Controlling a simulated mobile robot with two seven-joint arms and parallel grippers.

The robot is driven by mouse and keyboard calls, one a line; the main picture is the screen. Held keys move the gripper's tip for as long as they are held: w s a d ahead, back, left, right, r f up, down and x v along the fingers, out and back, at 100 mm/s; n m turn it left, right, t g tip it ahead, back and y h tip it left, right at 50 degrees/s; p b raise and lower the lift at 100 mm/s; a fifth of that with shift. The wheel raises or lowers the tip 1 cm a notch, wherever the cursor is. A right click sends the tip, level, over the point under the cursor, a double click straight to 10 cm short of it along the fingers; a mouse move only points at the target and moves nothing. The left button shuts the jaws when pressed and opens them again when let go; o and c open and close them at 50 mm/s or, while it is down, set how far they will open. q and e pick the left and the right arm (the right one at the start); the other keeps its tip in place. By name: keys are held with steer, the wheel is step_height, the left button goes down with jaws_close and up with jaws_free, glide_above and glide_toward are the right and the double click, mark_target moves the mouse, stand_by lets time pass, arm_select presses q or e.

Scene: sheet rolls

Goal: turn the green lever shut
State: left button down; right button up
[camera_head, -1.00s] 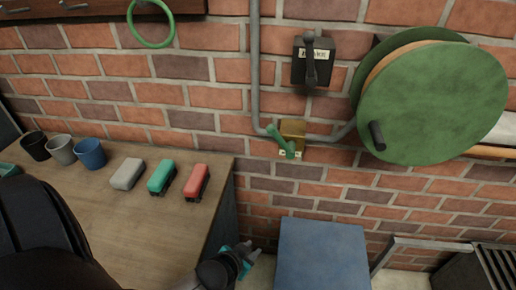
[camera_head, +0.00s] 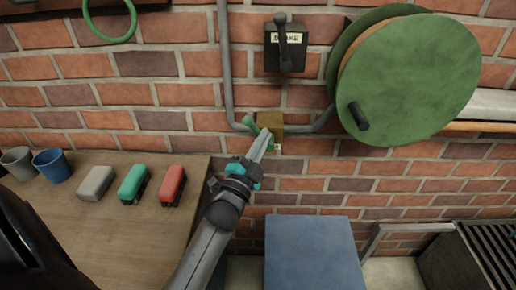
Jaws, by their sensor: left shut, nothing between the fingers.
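The green lever (camera_head: 250,124) is on a brass valve block (camera_head: 270,121) on the pipe along the brick wall. Its upper end shows left of the block, and the rest is partly hidden behind my left gripper. My left gripper (camera_head: 264,143) reaches up from the bottom of the view, with its fingers shut and empty. Its tips overlap the lever in the picture; I cannot tell whether they touch it. My right gripper is not in view.
A black brake switch (camera_head: 286,47) is above the valve, and a large green reel (camera_head: 408,80) with a black handle is to its right. A blue box (camera_head: 311,254) stands below.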

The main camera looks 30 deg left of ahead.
mark_target(259, 132)
arm_select(q)
steer(key=x, duration=0.5)
steer(key=shift+w, duration=0.4)
steer(key=shift+s+a+f+b, duration=0.45)
steer(key=shift+s+a+f, duration=0.7)
steer(key=shift+s, duration=0.05)
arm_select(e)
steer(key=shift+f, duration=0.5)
